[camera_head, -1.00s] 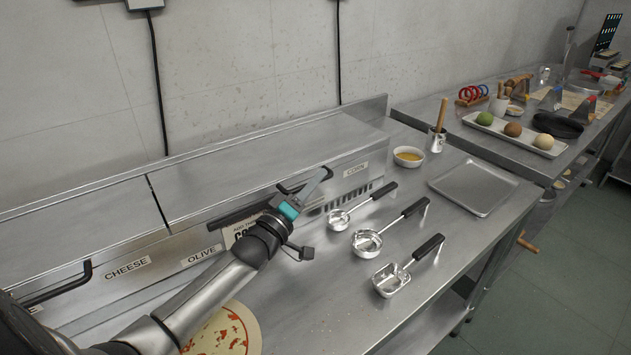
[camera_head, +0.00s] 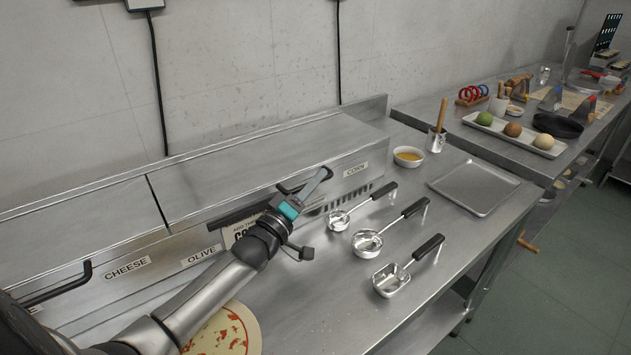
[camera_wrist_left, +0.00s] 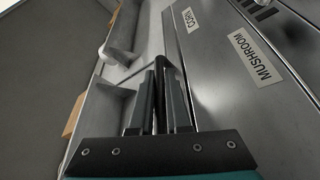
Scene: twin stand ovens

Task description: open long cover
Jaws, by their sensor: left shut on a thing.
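The long cover (camera_head: 270,160) is a brushed-metal lid on the topping station against the wall, and it appears down. My left gripper (camera_head: 305,190) is at its front edge, shut on the cover's black handle (camera_head: 284,188). In the left wrist view, the two fingers of my left gripper (camera_wrist_left: 163,95) sit close together at the dark handle (camera_wrist_left: 172,45). The fingers partly hide the handle. My right gripper is not in view.
A shorter cover (camera_head: 75,235) with its own black handle (camera_head: 60,288) is at the left. Labels read CHEESE, OLIVE and CORN. Measuring scoops (camera_head: 368,243), a pizza base (camera_head: 228,335), a sauce bowl (camera_head: 408,157) and an empty tray (camera_head: 474,188) lie on the counter.

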